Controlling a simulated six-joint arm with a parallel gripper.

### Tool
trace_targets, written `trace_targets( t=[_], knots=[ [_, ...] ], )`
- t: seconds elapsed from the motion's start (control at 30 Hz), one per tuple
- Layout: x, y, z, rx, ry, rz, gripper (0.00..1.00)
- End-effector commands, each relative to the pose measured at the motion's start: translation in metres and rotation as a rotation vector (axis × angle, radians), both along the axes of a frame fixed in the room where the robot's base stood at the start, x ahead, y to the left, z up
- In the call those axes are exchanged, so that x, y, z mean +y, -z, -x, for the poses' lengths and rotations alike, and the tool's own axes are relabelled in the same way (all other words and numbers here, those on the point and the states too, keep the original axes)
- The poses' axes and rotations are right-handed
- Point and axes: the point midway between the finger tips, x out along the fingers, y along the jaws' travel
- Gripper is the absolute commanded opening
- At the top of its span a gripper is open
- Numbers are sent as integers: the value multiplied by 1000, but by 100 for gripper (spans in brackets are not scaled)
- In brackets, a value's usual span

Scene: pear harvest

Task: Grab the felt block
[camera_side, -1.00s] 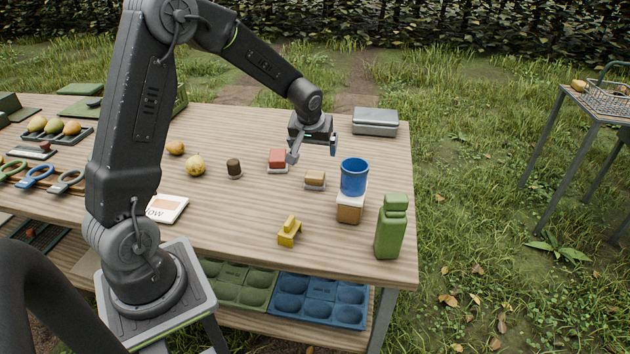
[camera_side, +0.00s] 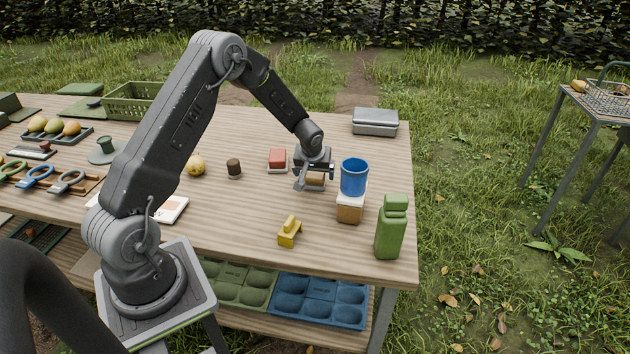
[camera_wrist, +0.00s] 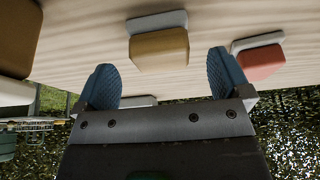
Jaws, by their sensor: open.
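A small tan block (camera_side: 315,183) with a pale layer under it sits on the table, partly hidden by my gripper in the side view. A red block (camera_side: 277,158) with a similar pale layer sits to its left; I cannot tell for certain which is felt. My gripper (camera_side: 313,176) is open and empty, low over the tan block. In the wrist view the tan block (camera_wrist: 160,50) lies just beyond the gap between my blue fingertips (camera_wrist: 163,78). The red block (camera_wrist: 262,64) lies beyond the right finger there.
The table between the tan block and yellow piece is clear.

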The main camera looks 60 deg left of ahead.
Motion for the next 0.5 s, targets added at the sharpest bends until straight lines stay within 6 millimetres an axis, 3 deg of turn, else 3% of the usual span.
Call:
trace_targets(
  t=[0.2, 0.5],
  knots=[
    [9, 29, -8, 1, -1, 2, 96],
    [11, 33, -9, 0, -1, 0, 96]
  ],
)
